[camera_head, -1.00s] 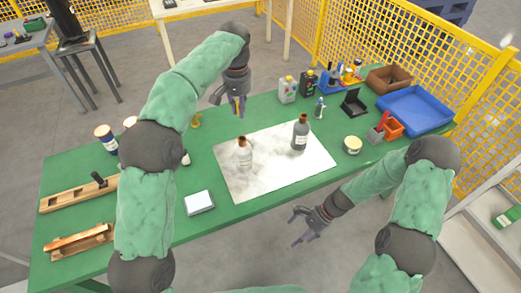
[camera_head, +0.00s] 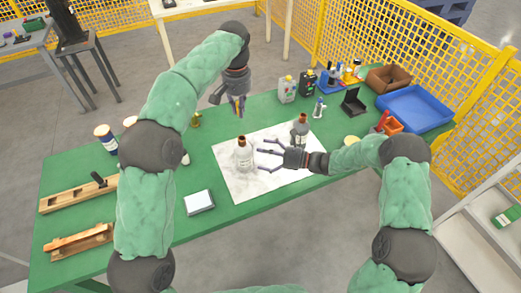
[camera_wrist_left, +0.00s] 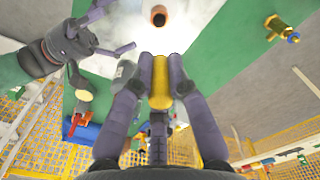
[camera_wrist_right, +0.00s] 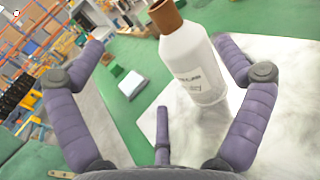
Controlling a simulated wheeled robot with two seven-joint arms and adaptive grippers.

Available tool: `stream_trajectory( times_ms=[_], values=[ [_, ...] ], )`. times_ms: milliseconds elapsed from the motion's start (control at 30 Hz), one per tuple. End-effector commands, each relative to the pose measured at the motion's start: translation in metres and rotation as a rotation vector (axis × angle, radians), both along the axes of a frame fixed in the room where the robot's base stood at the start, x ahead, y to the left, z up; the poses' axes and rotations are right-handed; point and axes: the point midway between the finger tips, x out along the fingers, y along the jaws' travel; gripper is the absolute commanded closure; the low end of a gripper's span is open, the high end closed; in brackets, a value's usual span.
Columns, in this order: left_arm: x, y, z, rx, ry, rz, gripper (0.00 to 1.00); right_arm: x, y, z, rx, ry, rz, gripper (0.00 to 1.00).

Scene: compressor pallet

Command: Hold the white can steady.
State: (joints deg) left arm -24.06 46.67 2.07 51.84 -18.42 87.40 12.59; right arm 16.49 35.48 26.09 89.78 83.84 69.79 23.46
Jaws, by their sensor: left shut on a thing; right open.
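A white bottle-shaped can (camera_head: 243,157) with a brown cap stands upright on the white mat (camera_head: 232,185). It also shows in the right wrist view (camera_wrist_right: 195,68), beyond and between my open fingers. My right gripper (camera_head: 264,152) is open just to the right of the can, pointing at it; a small gap seems to remain. My left gripper (camera_head: 239,108) is high behind the can, shut on a yellow cylindrical thing (camera_wrist_left: 160,82). In the left wrist view the can's brown cap (camera_wrist_left: 158,17) shows beyond the fingers.
A grey bottle (camera_head: 301,128) with a brown cap stands right behind my right gripper. A white-and-grey box (camera_head: 199,203) lies left of the mat. Wooden pieces (camera_head: 80,243) lie at the left end. A blue tray (camera_head: 415,107) and several containers stand at the right and back.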

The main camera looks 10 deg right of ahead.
Motion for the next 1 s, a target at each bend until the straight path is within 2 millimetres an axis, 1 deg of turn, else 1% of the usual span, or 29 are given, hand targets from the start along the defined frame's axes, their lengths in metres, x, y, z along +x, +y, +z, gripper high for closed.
stream_trajectory(
  times_ms=[33,133,267,367,733,800,1000],
  values=[
    [0.000,0.000,0.000,0.000,0.000,0.000,1.00,0.003,0.004,0.002,0.011,-0.006,-0.008,0.00],
    [0.000,0.000,0.000,0.000,0.000,0.000,1.00,0.008,0.009,0.005,0.025,-0.013,-0.021,0.00],
    [0.000,0.000,0.000,0.000,0.000,0.000,1.00,0.009,0.009,-0.003,0.030,-0.013,-0.027,0.00],
    [0.000,0.000,0.000,0.000,0.000,0.000,1.00,0.009,0.009,-0.016,0.030,-0.012,-0.027,0.00],
    [0.000,0.000,0.000,0.000,0.000,0.000,1.00,0.009,0.010,-0.078,0.029,-0.012,-0.026,0.00],
    [0.000,0.000,0.000,0.000,0.000,0.000,1.00,0.014,0.025,-0.074,0.029,-0.015,-0.021,0.00],
    [0.000,0.000,0.000,0.000,0.000,0.000,1.00,0.025,0.054,-0.074,0.028,-0.015,-0.023,0.00]
  ],
)
